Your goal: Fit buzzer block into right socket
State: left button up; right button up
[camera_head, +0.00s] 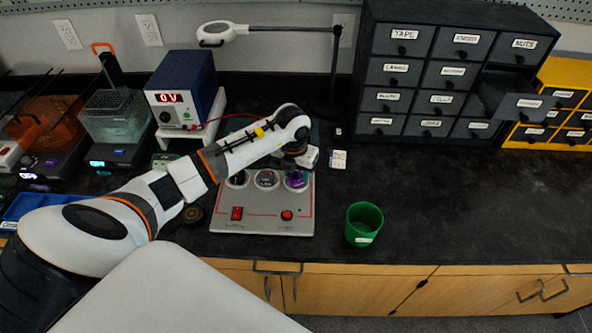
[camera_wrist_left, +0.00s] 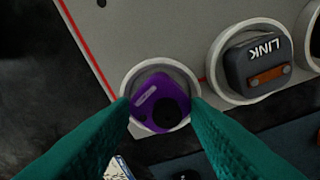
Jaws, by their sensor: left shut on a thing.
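The purple buzzer block (camera_wrist_left: 158,103) is at the right socket (camera_wrist_left: 131,84) of the grey board (camera_head: 262,208), inside the white ring as seen in the left wrist view. It looks turned at an angle, and I cannot tell how deep it sits. It shows as a purple patch in the head view (camera_head: 296,181). My left gripper (camera_wrist_left: 163,108) has its teal fingers on both sides of the block, shut on it. A dark LINK block (camera_wrist_left: 262,65) sits in the middle socket. My right gripper is out of view.
A green cup (camera_head: 364,226) stands right of the board near the counter edge. A power supply (camera_head: 182,92) and a lamp (camera_head: 222,33) are behind. Dark labelled drawers (camera_head: 440,75), one pulled out, stand at the back right. The counter's right front is clear.

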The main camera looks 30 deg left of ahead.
aim_at(295, 179)
pick_arm(q)
jog(key=o, duration=0.7)
jog(key=shift+c, duration=0.2)
jog(key=r+p, duration=0.1)
jog(key=r, duration=0.1)
jog(key=r+p, duration=0.4)
jog(key=shift+s, duration=0.35)
jog(key=shift+s+d+r+p, duration=0.1)
jog(key=shift+s+r+p, duration=0.1)
jog(key=shift+r+p, duration=0.9)
jog(key=shift+s+r+p, duration=0.15)
jog(key=shift+r+p, duration=0.55)
jog(key=shift+r, duration=0.65)
